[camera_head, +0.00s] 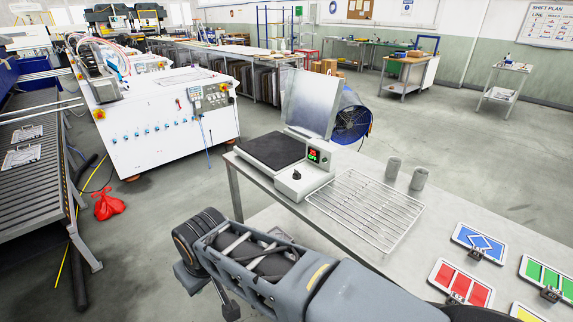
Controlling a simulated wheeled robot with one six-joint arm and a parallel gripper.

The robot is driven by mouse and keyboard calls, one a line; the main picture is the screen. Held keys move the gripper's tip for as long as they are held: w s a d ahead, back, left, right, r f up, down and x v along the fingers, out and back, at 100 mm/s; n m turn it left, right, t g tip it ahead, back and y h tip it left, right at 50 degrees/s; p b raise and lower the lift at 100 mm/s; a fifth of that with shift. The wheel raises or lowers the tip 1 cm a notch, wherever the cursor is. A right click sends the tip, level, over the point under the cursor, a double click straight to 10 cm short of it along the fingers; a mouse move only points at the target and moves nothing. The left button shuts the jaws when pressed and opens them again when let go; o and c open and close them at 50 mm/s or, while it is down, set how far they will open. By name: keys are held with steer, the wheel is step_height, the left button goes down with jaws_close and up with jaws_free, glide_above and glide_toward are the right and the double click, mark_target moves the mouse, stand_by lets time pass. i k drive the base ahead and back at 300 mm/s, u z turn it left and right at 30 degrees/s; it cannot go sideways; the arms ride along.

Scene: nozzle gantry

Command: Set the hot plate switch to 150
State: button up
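The hot plate (272,151) has a dark flat top and sits on the near metal table, with a grey metal panel (312,103) standing upright behind it. Its pale control box (292,188) faces the front right. The switch (296,175) is a small black knob on that box; its pointer is too small to read. A small display (313,155) beside it shows red characters above green ones, too small to read surely. My arm (265,262) reaches across the lower picture, in front of the table and apart from the knob. I cannot make out my gripper's fingers.
A wire rack (367,207) lies right of the control box. Two grey cylinders (406,175) stand behind it. Coloured cards (480,242) with dark clips are at the right. A blue fan (352,122) stands behind the table. The floor to the left has a red bag (108,204).

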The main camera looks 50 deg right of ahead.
mark_target(296, 175)
steer(key=z, duration=0.7)
steer(key=i, duration=0.85)
steer(key=z, duration=0.95)
